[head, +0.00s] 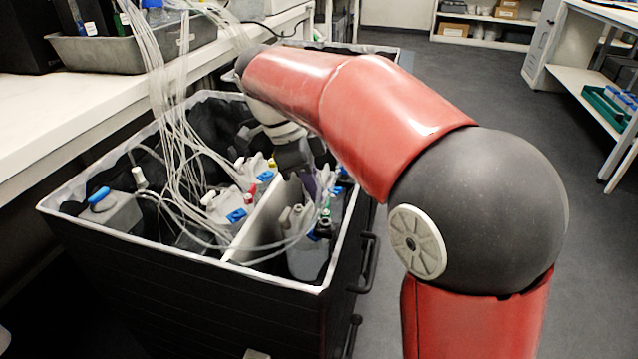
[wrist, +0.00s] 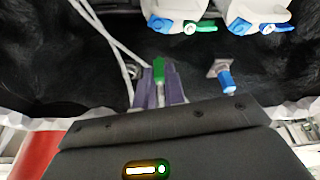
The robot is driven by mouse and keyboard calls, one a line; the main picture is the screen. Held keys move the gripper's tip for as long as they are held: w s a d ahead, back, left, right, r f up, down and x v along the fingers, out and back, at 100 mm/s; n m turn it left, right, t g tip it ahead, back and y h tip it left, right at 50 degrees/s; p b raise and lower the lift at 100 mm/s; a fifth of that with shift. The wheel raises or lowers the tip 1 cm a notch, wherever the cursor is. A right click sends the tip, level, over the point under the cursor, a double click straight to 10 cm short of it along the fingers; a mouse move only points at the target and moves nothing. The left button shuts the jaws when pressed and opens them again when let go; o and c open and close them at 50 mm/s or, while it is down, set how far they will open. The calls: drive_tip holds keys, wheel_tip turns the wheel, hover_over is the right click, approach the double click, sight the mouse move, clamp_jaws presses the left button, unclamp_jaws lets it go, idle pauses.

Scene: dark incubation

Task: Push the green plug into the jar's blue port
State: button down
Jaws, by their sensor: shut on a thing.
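My gripper (wrist: 159,72) has purple fingers, shut on the green plug (wrist: 158,69), which stands up between the fingertips with a pale tube near it. In the head view my gripper (head: 308,183) reaches down into the black-lined cart, and the plug cannot be made out in its fingers. In the wrist view a blue port (wrist: 226,79) with a metal end lies to the right of the plug, apart from it. White jar tops (wrist: 175,8) with blue and green fittings show at the top. I cannot tell which blue fitting is the jar's port.
The cart (head: 190,258) has a white-edged liner and a pale divider (head: 262,222). Several jars and many clear tubes (head: 172,120) crowd it. A bench (head: 100,105) with a grey tray (head: 140,50) runs along the left. Open floor (head: 480,100) lies to the right.

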drive_tip(key=shift+w+f, duration=0.2)
drive_tip(key=shift+f, duration=0.1)
drive_tip(key=shift+f+b, duration=1.05)
drive_tip(key=shift+f, duration=1.85)
drive_tip(key=shift+f+b, duration=0.55)
drive_tip(key=shift+f, duration=0.4)
drive_tip(key=c, duration=1.4)
unclamp_jaws()
